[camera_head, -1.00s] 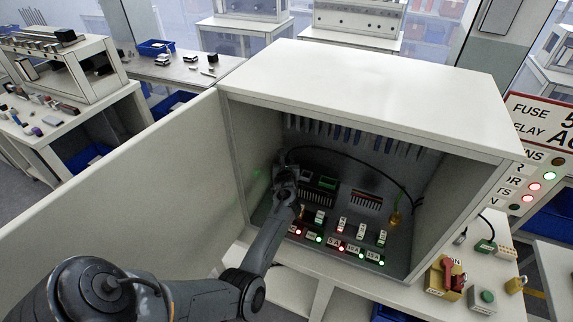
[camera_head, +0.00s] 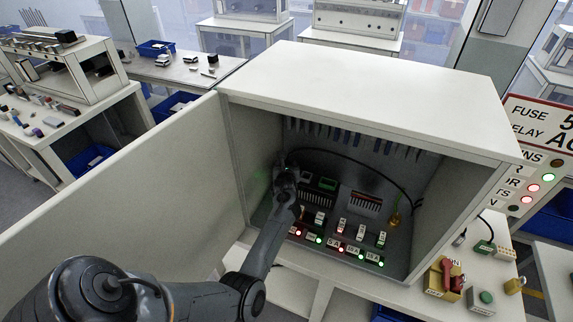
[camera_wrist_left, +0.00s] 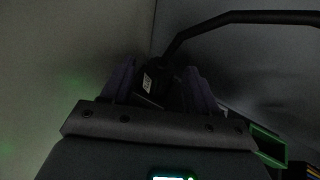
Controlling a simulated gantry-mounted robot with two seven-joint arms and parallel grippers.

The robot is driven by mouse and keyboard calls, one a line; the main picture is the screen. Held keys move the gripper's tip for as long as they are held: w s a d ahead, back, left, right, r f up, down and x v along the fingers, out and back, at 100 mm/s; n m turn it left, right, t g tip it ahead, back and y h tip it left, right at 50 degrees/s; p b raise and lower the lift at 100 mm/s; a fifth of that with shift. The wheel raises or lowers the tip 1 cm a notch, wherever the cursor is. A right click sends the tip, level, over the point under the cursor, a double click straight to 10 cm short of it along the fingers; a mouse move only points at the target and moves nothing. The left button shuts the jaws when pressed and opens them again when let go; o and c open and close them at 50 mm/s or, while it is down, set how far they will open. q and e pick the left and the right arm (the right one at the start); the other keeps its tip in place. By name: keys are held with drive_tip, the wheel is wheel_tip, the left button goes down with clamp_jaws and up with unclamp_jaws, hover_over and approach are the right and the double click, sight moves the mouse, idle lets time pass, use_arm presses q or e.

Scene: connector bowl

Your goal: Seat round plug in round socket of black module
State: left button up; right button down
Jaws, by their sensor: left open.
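My left gripper (camera_head: 284,178) reaches into the open cabinet at its back left; its fingertips are hidden in the head view. In the left wrist view, the two fingers of my left gripper (camera_wrist_left: 159,78) stand apart on either side of a dark plug with a small white label (camera_wrist_left: 148,83). I cannot tell whether they touch it. A black cable (camera_wrist_left: 235,17) bends down to this plug. The dark module (camera_head: 318,196) with green parts lies just right of the gripper, partly hidden by it. Its green edge shows in the left wrist view (camera_wrist_left: 268,140). The round socket cannot be made out. My right gripper is not in view.
The cabinet (camera_head: 370,76) has a left door (camera_head: 130,190) swung open and close side walls. Several labelled fuses and lit indicators (camera_head: 340,248) line the floor's front. The cable (camera_head: 365,160) arcs across the back toward a yellow connector (camera_head: 395,221).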

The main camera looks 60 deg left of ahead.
use_arm(q)
drive_tip(key=p+v, duration=0.8)
drive_tip(key=v, duration=0.3)
drive_tip(key=shift+d, duration=0.15)
drive_tip(key=shift+s, duration=0.15)
